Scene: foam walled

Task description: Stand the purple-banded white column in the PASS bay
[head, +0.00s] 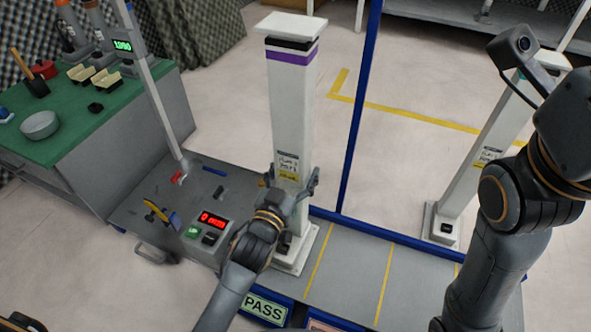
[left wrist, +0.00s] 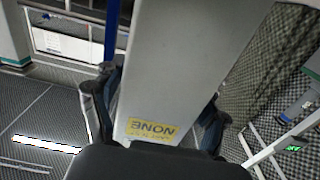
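The white column (head: 288,115) with a purple band and a black band below its cap stands upright in the middle of the head view. Its square base (head: 292,258) is on the grey bed behind the PASS sign (head: 265,308), left of the first yellow line. My left gripper (head: 289,181) has a finger on each side of the lower shaft and appears shut on it. The left wrist view shows the column (left wrist: 190,60) between the fingers, above a yellow label. My right arm (head: 545,170) is at the right; its gripper cannot be made out.
A second white column (head: 486,145) with a teal band stands at the right, partly behind my right arm. A thin blue post (head: 357,110) rises beside the bed. Yellow lines divide the bed, and its right bays are empty. A green bench (head: 75,115) with tools is at the left.

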